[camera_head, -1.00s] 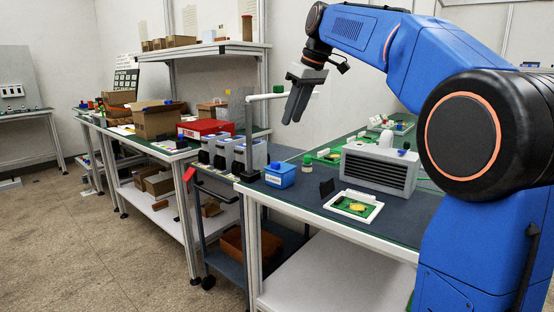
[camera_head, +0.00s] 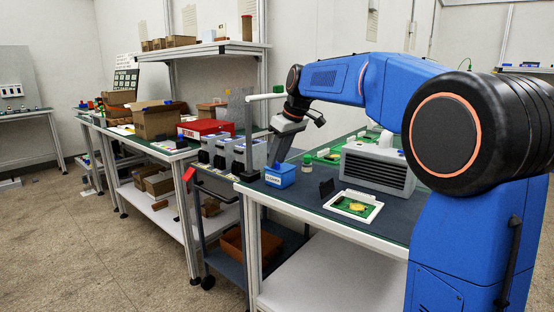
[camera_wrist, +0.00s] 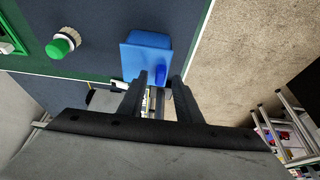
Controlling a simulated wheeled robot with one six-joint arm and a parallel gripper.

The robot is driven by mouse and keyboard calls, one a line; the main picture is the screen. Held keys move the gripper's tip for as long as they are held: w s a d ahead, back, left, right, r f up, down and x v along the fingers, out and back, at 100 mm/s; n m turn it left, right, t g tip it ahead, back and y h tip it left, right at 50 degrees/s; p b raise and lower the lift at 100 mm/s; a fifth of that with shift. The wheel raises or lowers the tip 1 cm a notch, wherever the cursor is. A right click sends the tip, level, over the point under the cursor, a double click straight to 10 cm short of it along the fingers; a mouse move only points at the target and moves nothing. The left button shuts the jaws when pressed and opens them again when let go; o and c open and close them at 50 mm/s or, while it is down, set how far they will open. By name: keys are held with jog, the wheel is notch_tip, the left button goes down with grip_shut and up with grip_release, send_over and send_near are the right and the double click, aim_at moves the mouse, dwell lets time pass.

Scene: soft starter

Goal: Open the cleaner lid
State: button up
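The cleaner is a blue box (camera_head: 279,178) with a white label, standing on the dark mat near the table's left front corner. It also shows in the wrist view (camera_wrist: 146,50) at top centre, with a small blue knob (camera_wrist: 160,72) at its near side. My gripper (camera_head: 274,157) points down just above the box in the head view. In the wrist view its two dark fingers are apart, with the knob seen between the fingertips. Nothing is held. I cannot tell whether the fingers touch the knob. The lid looks shut, though the gripper partly covers it.
A white horizontal bar (camera_head: 266,97) is near my wrist. Grey devices (camera_head: 240,155) stand to the left.

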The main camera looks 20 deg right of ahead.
jog(key=shift+w+a+f, duration=0.1)
jog(key=shift+f, duration=0.25)
jog(key=shift+c, duration=0.3)
grip_shut()
